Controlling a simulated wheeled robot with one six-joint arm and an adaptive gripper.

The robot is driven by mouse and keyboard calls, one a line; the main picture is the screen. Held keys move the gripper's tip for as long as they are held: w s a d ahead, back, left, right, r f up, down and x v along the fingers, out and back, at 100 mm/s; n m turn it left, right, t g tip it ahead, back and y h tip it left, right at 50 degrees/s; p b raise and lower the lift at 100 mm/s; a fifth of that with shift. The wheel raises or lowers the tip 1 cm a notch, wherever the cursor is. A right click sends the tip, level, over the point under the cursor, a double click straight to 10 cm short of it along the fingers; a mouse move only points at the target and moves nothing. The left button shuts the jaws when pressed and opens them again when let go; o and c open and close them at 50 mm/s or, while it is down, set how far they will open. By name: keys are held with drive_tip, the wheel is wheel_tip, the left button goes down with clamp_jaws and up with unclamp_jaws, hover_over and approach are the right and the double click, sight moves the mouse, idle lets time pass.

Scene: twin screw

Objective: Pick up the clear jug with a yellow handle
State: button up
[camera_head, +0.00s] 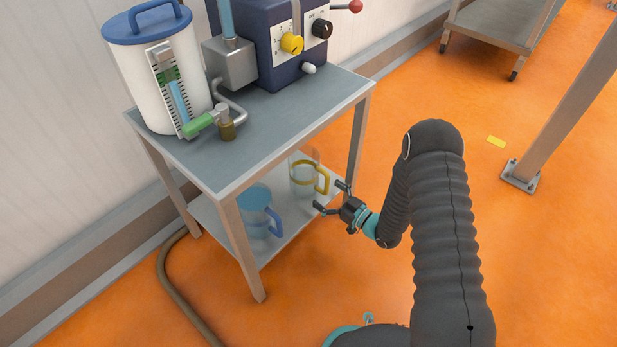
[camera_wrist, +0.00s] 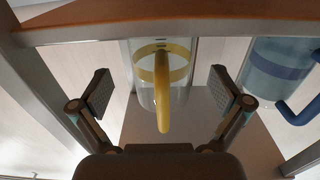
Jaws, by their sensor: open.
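The clear jug (camera_head: 305,172) with a yellow handle (camera_head: 323,183) stands on the lower shelf of a metal cart, toward its right side. In the wrist view the jug (camera_wrist: 177,95) is upright in the picture's middle, with its yellow handle (camera_wrist: 163,92) facing me. A yellow band runs around it. My gripper (camera_head: 330,197) is open and empty, just in front of the handle. In the wrist view the two finger pads (camera_wrist: 163,94) stand either side of the handle, with gaps on both sides. I cannot tell whether the handle is within the pads' depth.
A blue-tinted jug with a blue handle (camera_head: 276,220) stands left of the clear jug, and on the right in the wrist view (camera_wrist: 275,75). The cart's upper shelf (camera_head: 262,135) lies above them, with legs at its corners.

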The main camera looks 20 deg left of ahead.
sight(316, 186)
drive_tip(key=shift+x, duration=2.75)
drive_tip(key=shift+s+r, duration=0.1)
drive_tip(key=c, duration=1.7)
